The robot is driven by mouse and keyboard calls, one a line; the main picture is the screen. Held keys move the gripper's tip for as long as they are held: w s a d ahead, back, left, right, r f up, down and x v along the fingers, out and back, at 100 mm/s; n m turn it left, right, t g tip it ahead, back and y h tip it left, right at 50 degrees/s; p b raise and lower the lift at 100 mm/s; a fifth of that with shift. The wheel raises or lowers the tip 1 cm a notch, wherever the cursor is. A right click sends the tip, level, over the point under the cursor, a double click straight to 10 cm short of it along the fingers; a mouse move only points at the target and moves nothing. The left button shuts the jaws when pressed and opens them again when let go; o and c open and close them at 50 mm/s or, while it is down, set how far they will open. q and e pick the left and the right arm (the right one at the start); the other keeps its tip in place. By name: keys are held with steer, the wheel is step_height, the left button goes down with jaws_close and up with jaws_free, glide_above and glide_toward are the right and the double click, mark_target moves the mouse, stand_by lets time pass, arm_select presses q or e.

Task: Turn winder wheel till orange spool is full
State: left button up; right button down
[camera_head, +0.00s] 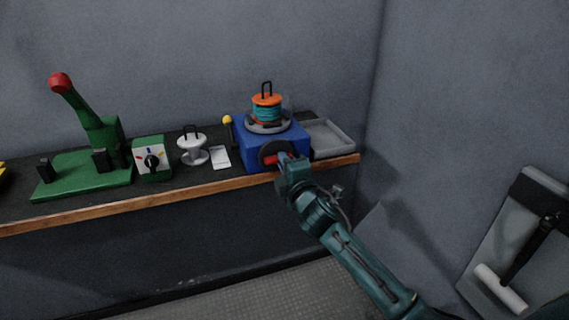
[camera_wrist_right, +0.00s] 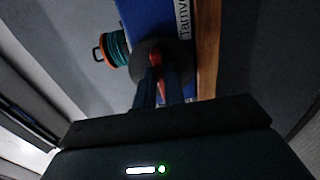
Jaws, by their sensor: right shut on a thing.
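The blue winder box (camera_head: 262,138) stands on the bench with the orange spool (camera_head: 267,99) upright on top. Teal wire is wound on the spool. The dark winder wheel (camera_head: 266,149) with a red handle is on the box's front, partly hidden by my right gripper (camera_head: 283,160). In the right wrist view, my right gripper (camera_wrist_right: 160,82) is shut on the red handle (camera_wrist_right: 158,66), in front of the dark wheel (camera_wrist_right: 140,72). The orange spool with teal wire (camera_wrist_right: 116,49) shows at the upper left there. My left gripper is not in view.
A grey tray (camera_head: 346,146) sits right of the winder, near the wall. Left of it are a yellow-knobbed lever (camera_head: 228,120), a white spool (camera_head: 192,146), a white card (camera_head: 221,160), a green dial box (camera_head: 150,158) and a green press with a red knob (camera_head: 82,172). A wooden edge (camera_head: 150,201) runs along the bench front.

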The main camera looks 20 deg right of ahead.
stand_by(0.3)
steer(key=c, duration=1.5)
jaws_free()
steer(key=shift+s, duration=0.1)
steer(key=s, duration=1.3)
steer(key=shift+d, duration=0.25)
